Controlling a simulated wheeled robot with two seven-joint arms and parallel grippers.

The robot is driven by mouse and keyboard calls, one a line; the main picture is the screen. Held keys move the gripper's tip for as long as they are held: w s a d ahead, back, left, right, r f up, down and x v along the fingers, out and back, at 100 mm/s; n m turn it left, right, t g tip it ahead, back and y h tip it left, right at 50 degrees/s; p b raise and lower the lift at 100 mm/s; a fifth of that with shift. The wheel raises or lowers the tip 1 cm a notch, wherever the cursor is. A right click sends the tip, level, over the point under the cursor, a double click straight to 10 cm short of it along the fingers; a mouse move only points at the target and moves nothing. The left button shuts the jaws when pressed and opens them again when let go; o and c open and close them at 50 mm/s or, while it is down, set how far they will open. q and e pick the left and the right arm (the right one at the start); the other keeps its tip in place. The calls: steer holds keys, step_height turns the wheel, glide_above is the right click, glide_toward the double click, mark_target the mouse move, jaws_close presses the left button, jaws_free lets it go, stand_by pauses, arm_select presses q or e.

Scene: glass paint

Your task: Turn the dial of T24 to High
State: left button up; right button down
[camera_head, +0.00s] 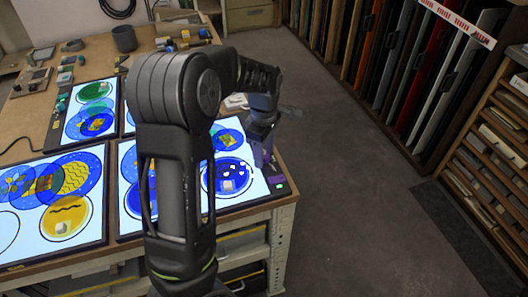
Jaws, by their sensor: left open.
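My left gripper (264,163) points down over the right edge of the right light panel (240,193), at the table corner. It is open, but its fingertips are small and dark here. A dark control strip (282,190) with a small green patch runs along that panel edge, just below the fingers. Any dial there is hidden or too small to make out, and no T24 label can be read. I cannot tell whether the fingers touch anything. My right gripper is not in view.
Other lit panels with painted glass discs lie to the left, including a yellow disc (65,218) and a green disc (95,91). A dark cup (124,39) and small tools stand at the back of the table. The floor (350,190) to the right is clear; racks of sheets (400,65) stand beyond.

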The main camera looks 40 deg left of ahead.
arm_select(q)
step_height(320, 180, up, 8)
steer(key=shift+f+b, duration=0.1)
steer(key=shift+b, duration=0.3)
steer(key=shift+f, duration=0.1)
stand_by(0.4)
